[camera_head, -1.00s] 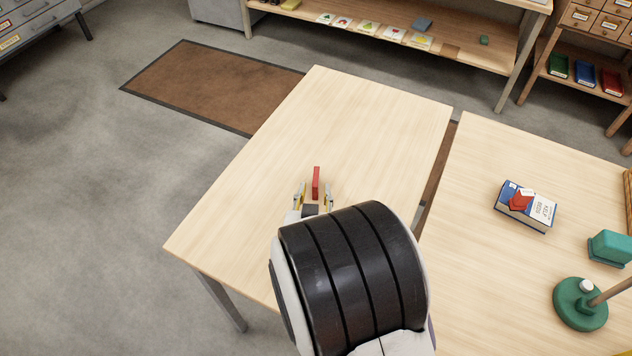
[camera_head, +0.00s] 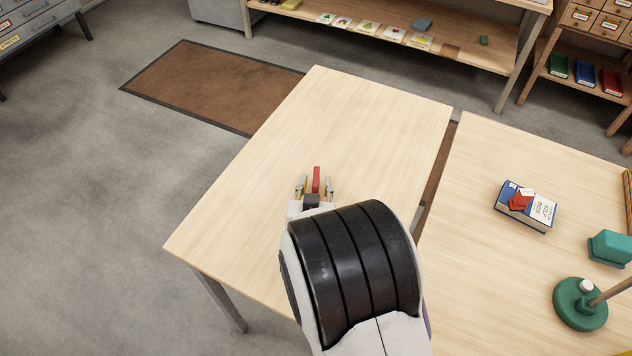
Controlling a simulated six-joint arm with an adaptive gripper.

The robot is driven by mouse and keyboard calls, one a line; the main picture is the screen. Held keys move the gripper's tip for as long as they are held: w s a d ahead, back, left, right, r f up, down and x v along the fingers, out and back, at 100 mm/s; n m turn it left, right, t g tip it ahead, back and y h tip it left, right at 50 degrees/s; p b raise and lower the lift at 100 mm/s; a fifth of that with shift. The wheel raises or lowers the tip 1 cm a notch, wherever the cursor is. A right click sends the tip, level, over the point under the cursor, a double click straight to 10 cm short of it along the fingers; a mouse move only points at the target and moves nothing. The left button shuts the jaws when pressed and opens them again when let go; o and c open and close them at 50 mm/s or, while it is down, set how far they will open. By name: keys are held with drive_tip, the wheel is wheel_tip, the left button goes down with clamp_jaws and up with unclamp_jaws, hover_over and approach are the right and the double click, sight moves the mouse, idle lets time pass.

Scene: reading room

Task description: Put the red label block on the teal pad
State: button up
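The red label block (camera_head: 316,177) stands upright and narrow on the left table. My gripper (camera_head: 315,185) is open, with one finger on each side of the block's near part. A gap shows between the block and the left finger, and a smaller one on the right. The block's lower near end is partly hidden by my gripper. A teal box-like thing (camera_head: 611,246) lies at the right edge of the right table. I cannot tell whether it is the teal pad; no flat teal pad shows clearly.
The left table (camera_head: 365,115) is otherwise clear. A gap separates it from the right table (camera_head: 480,290), which holds a blue book (camera_head: 538,212) with a red thing (camera_head: 520,200) on it and a green round base (camera_head: 580,303). A shelf (camera_head: 470,48) with cards stands behind.

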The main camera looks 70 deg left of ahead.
drive_tip(key=shift+x, duration=1.35)
clamp_jaws()
